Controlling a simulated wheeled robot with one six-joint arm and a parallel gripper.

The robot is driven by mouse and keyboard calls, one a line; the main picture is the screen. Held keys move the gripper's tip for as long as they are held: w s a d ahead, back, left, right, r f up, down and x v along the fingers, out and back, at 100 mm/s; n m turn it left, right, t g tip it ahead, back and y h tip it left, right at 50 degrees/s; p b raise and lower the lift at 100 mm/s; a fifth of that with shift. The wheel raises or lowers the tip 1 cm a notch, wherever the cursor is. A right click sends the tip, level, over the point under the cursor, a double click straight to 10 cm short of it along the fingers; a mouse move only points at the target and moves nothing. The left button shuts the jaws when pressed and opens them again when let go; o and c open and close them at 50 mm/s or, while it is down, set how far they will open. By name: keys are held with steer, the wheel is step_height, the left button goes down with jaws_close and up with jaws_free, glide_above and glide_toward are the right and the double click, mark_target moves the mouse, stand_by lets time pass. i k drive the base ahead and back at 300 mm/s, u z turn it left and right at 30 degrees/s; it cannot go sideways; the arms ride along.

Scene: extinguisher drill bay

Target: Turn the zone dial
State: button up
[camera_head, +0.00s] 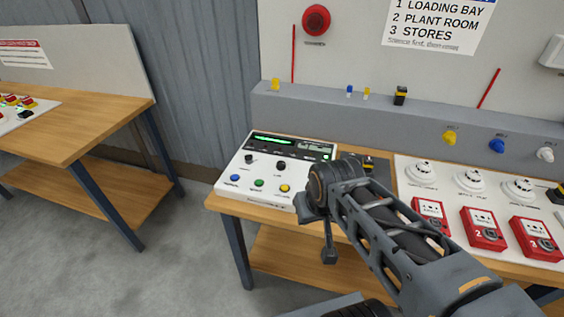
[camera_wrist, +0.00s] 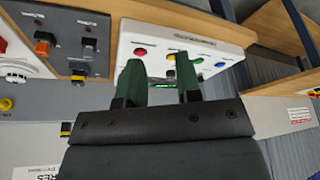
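A white control panel (camera_head: 240,193) stands on the left end of the wooden bench in the head view. It has a green-lit display (camera_head: 273,141), two black dials (camera_head: 248,159) (camera_head: 281,165) and coloured buttons along its front. The dial labels are too small to read, so I cannot tell which is the zone dial. My gripper (camera_wrist: 160,70) is open, with two green fingers apart and nothing held between them. In the wrist view the panel (camera_wrist: 130,38) lies beyond the fingers, which hide the dials. In the head view my arm covers the panel's right edge.
Right of the panel are smoke detectors (camera_head: 470,181) and red numbered call points (camera_head: 482,229). A grey ledge (camera_head: 320,105) with small coloured parts runs behind. Another wooden bench (camera_head: 75,120) stands left, across a clear floor gap (camera_head: 170,235).

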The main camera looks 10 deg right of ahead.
mark_target(281, 166)
steer(key=z, duration=0.55)
steer(key=k, duration=1.25)
steer(key=u, duration=0.15)
steer(key=i, duration=0.6)
steer(key=u, duration=0.55)
steer(key=i, duration=1.15)
steer(key=z, duration=0.55)
